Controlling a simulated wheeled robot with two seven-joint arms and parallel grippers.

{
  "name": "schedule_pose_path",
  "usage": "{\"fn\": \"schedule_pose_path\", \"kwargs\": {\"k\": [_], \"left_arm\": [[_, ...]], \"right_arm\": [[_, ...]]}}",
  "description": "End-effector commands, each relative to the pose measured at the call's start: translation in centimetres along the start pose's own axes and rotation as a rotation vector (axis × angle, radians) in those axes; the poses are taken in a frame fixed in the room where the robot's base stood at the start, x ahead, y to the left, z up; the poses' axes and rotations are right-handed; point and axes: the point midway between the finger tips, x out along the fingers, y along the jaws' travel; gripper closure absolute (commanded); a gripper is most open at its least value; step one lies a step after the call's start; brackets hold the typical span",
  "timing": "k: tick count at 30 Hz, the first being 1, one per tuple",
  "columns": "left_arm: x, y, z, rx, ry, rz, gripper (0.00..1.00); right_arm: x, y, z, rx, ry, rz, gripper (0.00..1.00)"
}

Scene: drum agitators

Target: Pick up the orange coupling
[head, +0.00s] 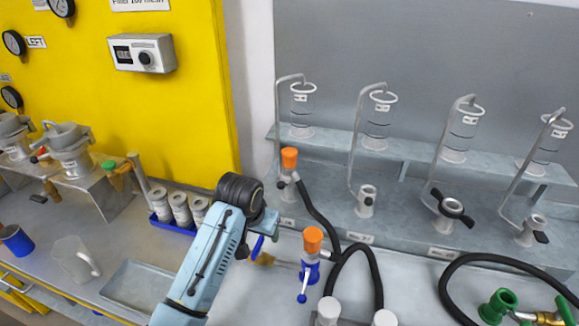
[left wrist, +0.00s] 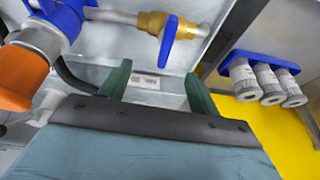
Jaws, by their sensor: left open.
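Two orange couplings show in the head view. One orange coupling (head: 313,239) sits on top of a blue valve body with a blue lever, right of my left gripper. The other orange coupling (head: 289,158) caps a fitting on a black hose, farther back. A large orange coupling (left wrist: 18,78) on a blue body fills the left edge of the left wrist view. My left gripper (left wrist: 158,88) is open, with nothing between its dark green fingers. In the head view most of it is hidden behind my wrist. My right gripper is not in view.
A brass valve (left wrist: 155,24) with a blue lever is close beyond my left fingers. Black hoses (head: 318,206) run behind the nearer coupling. A blue rack (head: 160,220) of grey canisters stands left of my wrist. A metal tray (head: 135,284) and clear jug (head: 75,258) are farther left.

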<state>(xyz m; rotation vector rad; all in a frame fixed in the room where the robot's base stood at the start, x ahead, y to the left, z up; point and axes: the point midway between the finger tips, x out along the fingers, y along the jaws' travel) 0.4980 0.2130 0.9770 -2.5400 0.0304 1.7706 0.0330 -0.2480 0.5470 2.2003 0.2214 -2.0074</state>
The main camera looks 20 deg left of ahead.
Motion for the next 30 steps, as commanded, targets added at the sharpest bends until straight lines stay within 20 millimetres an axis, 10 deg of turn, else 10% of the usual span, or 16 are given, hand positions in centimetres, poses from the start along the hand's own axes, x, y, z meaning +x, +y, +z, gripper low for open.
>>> {"fn": "schedule_pose_path", "kwargs": {"k": [6,12,20,30], "left_arm": [[-4.8,0.4,-10.7,-0.028,0.024,0.006,0.38],[-9.9,0.9,-17.1,-0.043,0.035,0.009,0.38],[-12.6,1.2,-20.0,-0.048,0.036,0.010,0.38],[-6.8,1.3,-20.2,-0.048,0.034,0.009,0.38]], "right_arm": [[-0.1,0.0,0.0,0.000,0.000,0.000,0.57],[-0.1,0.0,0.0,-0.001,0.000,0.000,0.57],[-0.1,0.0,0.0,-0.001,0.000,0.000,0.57],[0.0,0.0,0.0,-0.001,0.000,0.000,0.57]]}}
